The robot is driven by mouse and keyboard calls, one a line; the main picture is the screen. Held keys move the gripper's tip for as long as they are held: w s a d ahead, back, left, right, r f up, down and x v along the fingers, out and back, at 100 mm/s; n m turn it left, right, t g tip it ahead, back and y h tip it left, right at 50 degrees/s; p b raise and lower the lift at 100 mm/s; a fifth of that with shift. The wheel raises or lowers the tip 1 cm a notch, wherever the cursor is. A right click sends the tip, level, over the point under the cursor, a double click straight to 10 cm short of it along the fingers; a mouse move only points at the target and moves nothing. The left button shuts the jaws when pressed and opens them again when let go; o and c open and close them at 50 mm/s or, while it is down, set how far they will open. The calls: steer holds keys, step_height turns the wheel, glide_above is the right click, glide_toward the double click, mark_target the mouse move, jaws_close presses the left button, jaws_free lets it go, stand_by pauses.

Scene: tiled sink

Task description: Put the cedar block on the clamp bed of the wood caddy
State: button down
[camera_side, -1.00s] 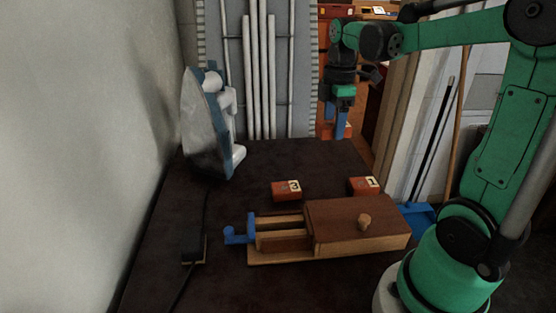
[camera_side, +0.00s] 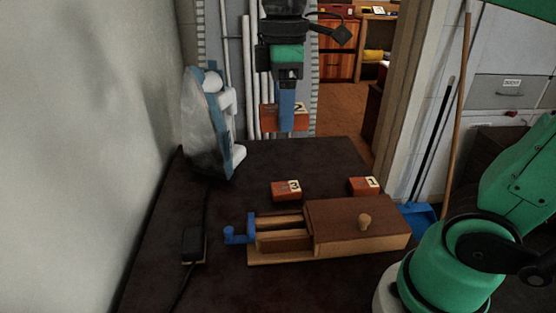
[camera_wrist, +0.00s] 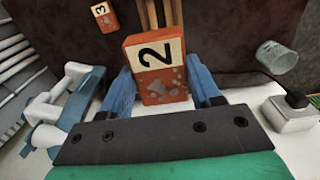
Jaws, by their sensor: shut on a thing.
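My gripper (camera_side: 287,122) is shut on an orange-red block marked 2 (camera_side: 268,117), held in the air above the far part of the dark table. In the wrist view this block (camera_wrist: 158,70) sits between the blue fingers, its cream numbered end facing up. The wooden caddy (camera_side: 360,225) stands on the table, lower and nearer the side camera. It has a brown lid with a knob and a slotted left part (camera_side: 280,235) with a blue clamp handle (camera_side: 236,236). Block 3 (camera_side: 286,190) and block 1 (camera_side: 364,186) rest behind it. No visible label says which block is cedar.
The table between iron and blocks is clear.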

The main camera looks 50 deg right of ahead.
mark_target(282, 214)
step_height(282, 214, down, 20)
steer(key=shift+a+r, duration=0.15)
stand_by(0.5)
steer(key=shift+c, duration=0.9)
jaws_free()
steer(key=shift+s, duration=0.1)
step_height(282, 214, up, 9)
steer(key=d+m+t, duration=0.1)
steer(key=m+t, duration=0.6)
steer(key=m, duration=0.2)
steer(key=shift+d, duration=0.25)
